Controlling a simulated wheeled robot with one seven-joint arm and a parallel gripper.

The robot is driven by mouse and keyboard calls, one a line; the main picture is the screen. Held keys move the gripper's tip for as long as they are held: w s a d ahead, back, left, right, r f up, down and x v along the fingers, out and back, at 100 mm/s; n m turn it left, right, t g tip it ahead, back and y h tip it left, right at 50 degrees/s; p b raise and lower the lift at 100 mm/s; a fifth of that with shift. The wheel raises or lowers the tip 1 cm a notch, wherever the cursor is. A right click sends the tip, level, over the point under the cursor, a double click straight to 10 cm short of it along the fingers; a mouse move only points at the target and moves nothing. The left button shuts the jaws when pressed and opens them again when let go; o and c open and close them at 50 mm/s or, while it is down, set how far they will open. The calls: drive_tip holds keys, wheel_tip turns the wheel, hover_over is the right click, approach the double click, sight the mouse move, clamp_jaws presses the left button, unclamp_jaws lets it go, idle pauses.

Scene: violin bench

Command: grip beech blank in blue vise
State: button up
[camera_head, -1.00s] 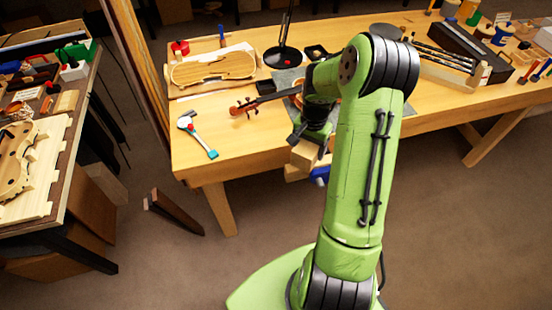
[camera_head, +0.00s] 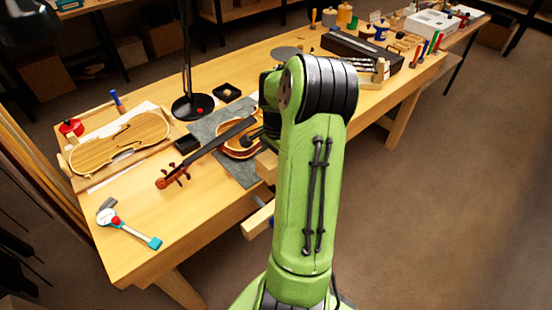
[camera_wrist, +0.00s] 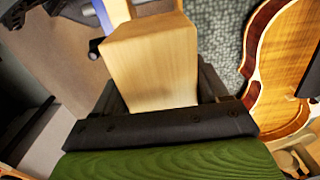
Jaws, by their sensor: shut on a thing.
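The beech blank (camera_wrist: 152,62) is a pale squared wooden block, held between the dark fingers of my gripper (camera_wrist: 160,92) in the wrist view. Its far end points away from the palm. In the head view my arm hides most of the gripper, and only a small edge of the blank (camera_head: 266,165) shows. The blue vise shows as small blue parts (camera_wrist: 96,45) beyond the blank at upper left in the wrist view. In the head view a wooden vise jaw (camera_head: 258,219) sticks out at the bench's front edge. Whether the blank touches the vise cannot be told.
A violin (camera_head: 238,143) lies on a grey mat (camera_head: 207,126) close to my gripper; its body is at right in the wrist view. A black lamp (camera_head: 193,106), a violin plate (camera_head: 120,146) and a teal-ended tool (camera_head: 128,226) are on the bench.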

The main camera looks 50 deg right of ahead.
drive_tip(key=shift+f+b, duration=1.95)
drive_tip(key=shift+f, duration=0.9)
drive_tip(key=shift+f, duration=0.1)
drive_tip(key=shift+f, duration=0.3)
drive_tip(key=shift+f+b, duration=0.7)
drive_tip(key=shift+f, duration=0.05)
drive_tip(key=shift+r, duration=0.1)
drive_tip(key=shift+r+p, duration=0.9)
drive_tip(key=shift+f+b, duration=0.6)
drive_tip(key=shift+f, duration=0.4)
drive_tip(key=o, duration=1.3)
